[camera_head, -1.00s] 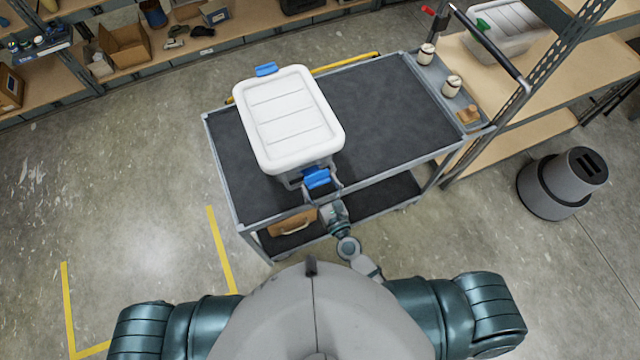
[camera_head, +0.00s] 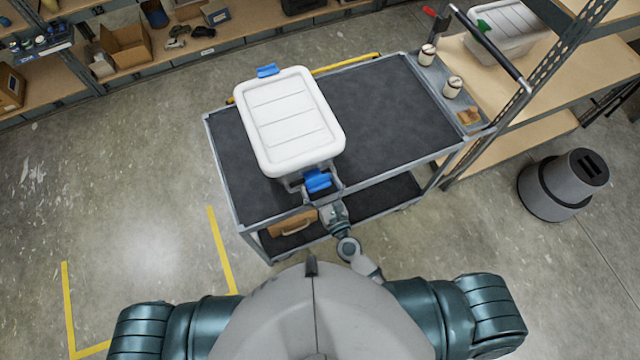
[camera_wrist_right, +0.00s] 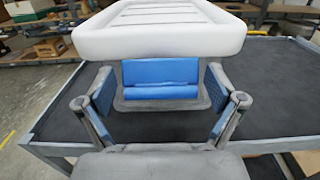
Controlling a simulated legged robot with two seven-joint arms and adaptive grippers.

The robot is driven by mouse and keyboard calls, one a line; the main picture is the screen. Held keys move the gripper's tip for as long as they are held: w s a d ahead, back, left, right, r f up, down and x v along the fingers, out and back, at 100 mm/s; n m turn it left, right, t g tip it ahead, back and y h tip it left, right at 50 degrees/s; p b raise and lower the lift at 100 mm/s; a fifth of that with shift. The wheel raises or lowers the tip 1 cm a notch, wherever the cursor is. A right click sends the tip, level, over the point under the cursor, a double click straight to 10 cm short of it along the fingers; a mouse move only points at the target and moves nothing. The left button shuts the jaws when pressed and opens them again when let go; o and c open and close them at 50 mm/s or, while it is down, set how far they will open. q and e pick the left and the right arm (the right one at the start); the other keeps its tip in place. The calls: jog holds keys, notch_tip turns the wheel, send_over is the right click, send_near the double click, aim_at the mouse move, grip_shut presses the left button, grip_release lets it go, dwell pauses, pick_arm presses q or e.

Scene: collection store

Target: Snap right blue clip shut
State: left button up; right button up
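A grey box with a white lid (camera_head: 290,120) stands on the cart. A blue clip (camera_head: 318,181) is on its near side, below the lid edge; in the right wrist view this clip (camera_wrist_right: 160,76) faces me. Another blue clip (camera_head: 267,70) sticks out at the box's far end. My right gripper (camera_head: 316,186) is at the near clip. In the wrist view its two blue-padded fingers (camera_wrist_right: 160,90) stand wide apart, one on each side of the clip, with small gaps visible. I cannot tell whether the near clip is latched. My left gripper is not in view.
The cart (camera_head: 395,105) has a dark top, free to the right of the box, and a raised rim. Two small jars stand in its end tray (camera_head: 440,83). A brown case (camera_head: 292,222) lies on the lower shelf. A grey round stool (camera_head: 560,185) stands right.

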jog(key=shift+s, duration=0.1)
jog(key=v, duration=1.2)
